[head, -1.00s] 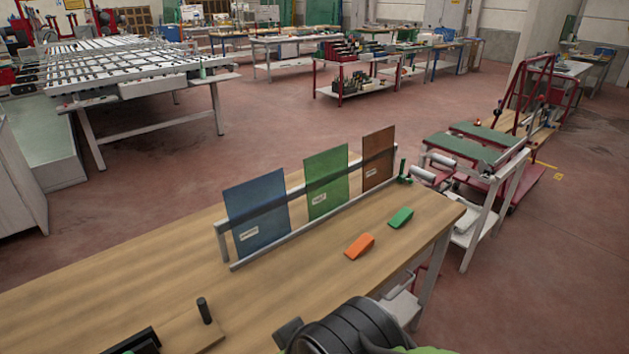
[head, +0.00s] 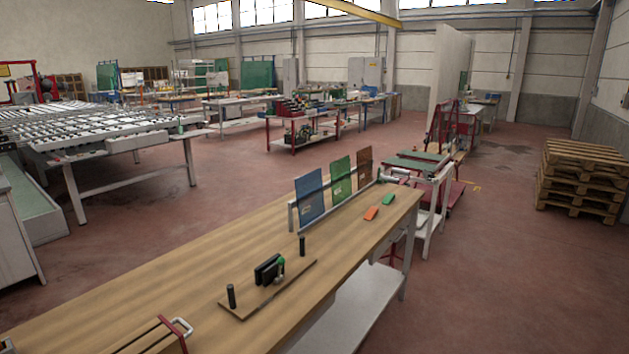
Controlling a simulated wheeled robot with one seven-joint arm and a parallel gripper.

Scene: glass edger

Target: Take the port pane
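Three coloured panes stand upright in a pale rack (head: 293,216) at the far end of the wooden bench. The blue pane (head: 310,195) is nearest, the green pane (head: 340,178) is in the middle, and the reddish-brown pane (head: 365,166) is farthest; its colour fits port best. The panes carry small pale labels, too small to read. My gripper is not in view.
An orange wedge (head: 371,213) and a green wedge (head: 388,200) lie on the bench (head: 190,285) right of the rack. A board (head: 245,301) with black posts and a clamp-like piece lies nearer. A pallet stack (head: 583,180) stands at right. Bench surface left of the board is clear.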

